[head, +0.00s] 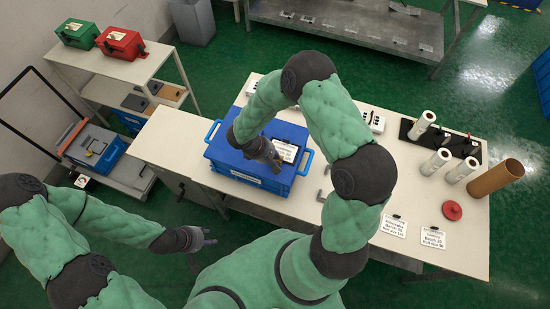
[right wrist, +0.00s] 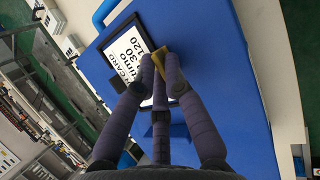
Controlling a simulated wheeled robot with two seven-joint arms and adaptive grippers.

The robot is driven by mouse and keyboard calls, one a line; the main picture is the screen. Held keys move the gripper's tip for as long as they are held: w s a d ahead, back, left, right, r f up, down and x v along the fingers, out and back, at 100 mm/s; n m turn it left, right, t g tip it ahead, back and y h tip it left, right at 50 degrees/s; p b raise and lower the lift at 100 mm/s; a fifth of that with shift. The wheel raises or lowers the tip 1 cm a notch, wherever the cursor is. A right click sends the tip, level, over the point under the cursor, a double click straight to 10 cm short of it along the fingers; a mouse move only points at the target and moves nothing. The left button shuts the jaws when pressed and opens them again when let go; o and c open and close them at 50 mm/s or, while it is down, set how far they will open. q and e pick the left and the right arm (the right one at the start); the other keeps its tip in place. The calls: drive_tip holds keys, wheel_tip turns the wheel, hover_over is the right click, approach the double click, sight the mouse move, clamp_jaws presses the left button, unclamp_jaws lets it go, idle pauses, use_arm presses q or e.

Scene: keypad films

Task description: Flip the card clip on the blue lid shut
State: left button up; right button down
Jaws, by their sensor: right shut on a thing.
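The blue lid (head: 234,153) lies on a blue crate (head: 231,187) on the table. A white card with printed text in a dark frame (head: 286,151) sits on the lid; it also shows in the right wrist view (right wrist: 128,55). My right gripper (head: 274,161) is low over the lid beside the card. In the right wrist view its fingers (right wrist: 162,75) are closed around a yellowish clip (right wrist: 160,58) at the card's edge; the fingers hide part of the clip and card. My left gripper (head: 208,239) hangs in front of the table, empty, its fingers apart.
Label cards (head: 393,226), a red round cap (head: 452,210), a brown tube (head: 496,178) and white rolls (head: 436,161) stand or lie on the table's right. A shelf (head: 125,66) with green and red boxes is at upper left. A cart (head: 98,150) stands at left.

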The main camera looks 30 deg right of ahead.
drive_tip(key=shift+w+d+r+g+y+p, duration=0.1)
drive_tip(key=shift+w+d+g+y+p, duration=0.2)
drive_tip(key=shift+g+y+p, duration=0.45)
drive_tip(key=shift+w+d+n+g+y+p, duration=0.2)
drive_tip(key=shift+n+g+y+p, duration=0.2)
drive_tip(key=shift+y+p, duration=0.2)
drive_tip(key=c, duration=1.3)
unclamp_jaws()
drive_tip(key=v, duration=1.1)
drive_tip(key=shift+r, duration=0.35)
drive_tip(key=shift+a+f, duration=0.1)
drive_tip(key=shift+a, duration=0.05)
